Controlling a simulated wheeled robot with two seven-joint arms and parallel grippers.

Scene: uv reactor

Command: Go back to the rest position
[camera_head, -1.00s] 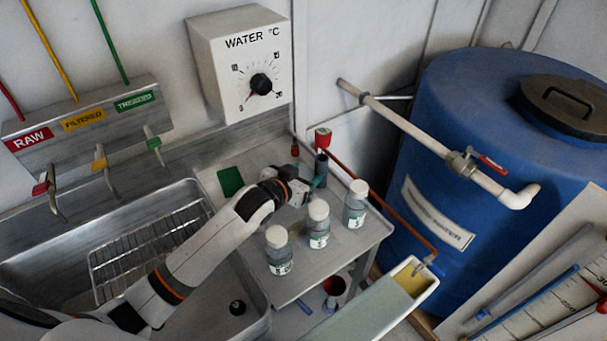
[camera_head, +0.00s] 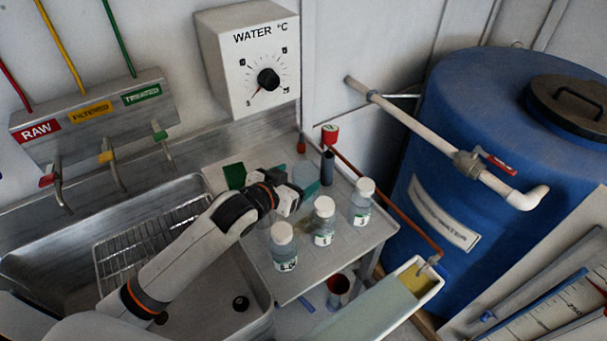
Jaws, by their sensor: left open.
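My left gripper (camera_head: 303,190) reaches in from the lower left, over the metal side shelf (camera_head: 348,240). It is open, and I see nothing held in it. Three white-capped sample bottles stand upright in a row on the shelf: a left bottle (camera_head: 284,252), a middle bottle (camera_head: 323,225) and a right bottle (camera_head: 361,206). The gripper is behind and above the row, apart from the bottles as far as I can tell. A dark cylinder (camera_head: 327,168) stands just behind the gripper. My right gripper is not in view.
The sink (camera_head: 205,305) with a wire rack (camera_head: 160,232) lies under my left arm. Several taps hang above it. A water dial box (camera_head: 252,65) is on the wall. A blue tank (camera_head: 440,130) with a white pipe (camera_head: 425,137) stands right. A trough (camera_head: 385,303) is in front of the shelf.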

